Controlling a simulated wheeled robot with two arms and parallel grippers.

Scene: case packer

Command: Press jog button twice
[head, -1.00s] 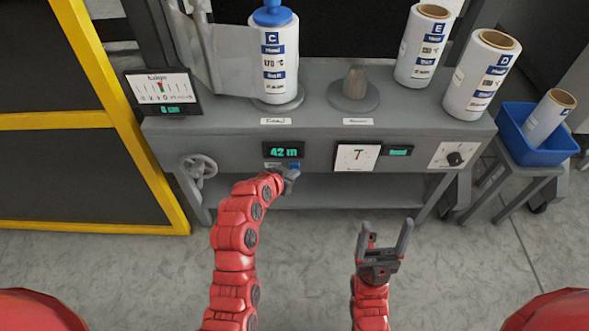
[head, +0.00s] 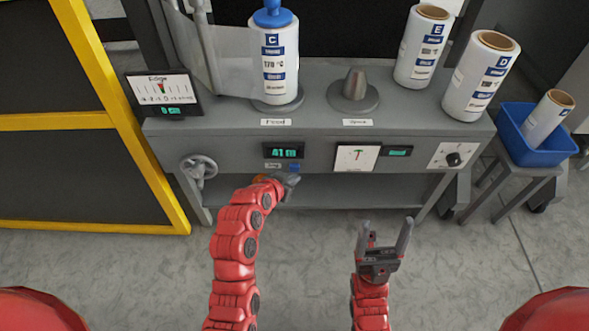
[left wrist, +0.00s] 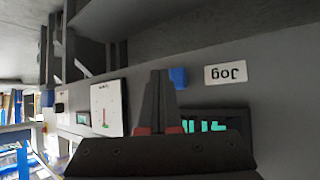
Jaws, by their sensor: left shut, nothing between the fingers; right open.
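The blue jog button (head: 295,168) sits on the machine's front panel below a green-digit display (head: 284,151) that reads 41. In the left wrist view the blue button (left wrist: 178,77) is beside the white Jog label (left wrist: 226,73), which appears upside down. My left gripper (head: 291,181) is shut and empty, just below and in front of the button in the head view. Its fingertips (left wrist: 159,74) appear beside the button in the left wrist view, seemingly a little apart from it. My right gripper (head: 386,237) is open and empty, low in front of the machine.
A film roll marked C (head: 273,62) stands on the left spindle; the right spindle cone (head: 354,88) is bare. Rolls E (head: 421,48) and D (head: 481,77) stand on the top. A handwheel (head: 199,168) and a dark knob (head: 454,159) flank the panel. A yellow frame (head: 130,130) is at left.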

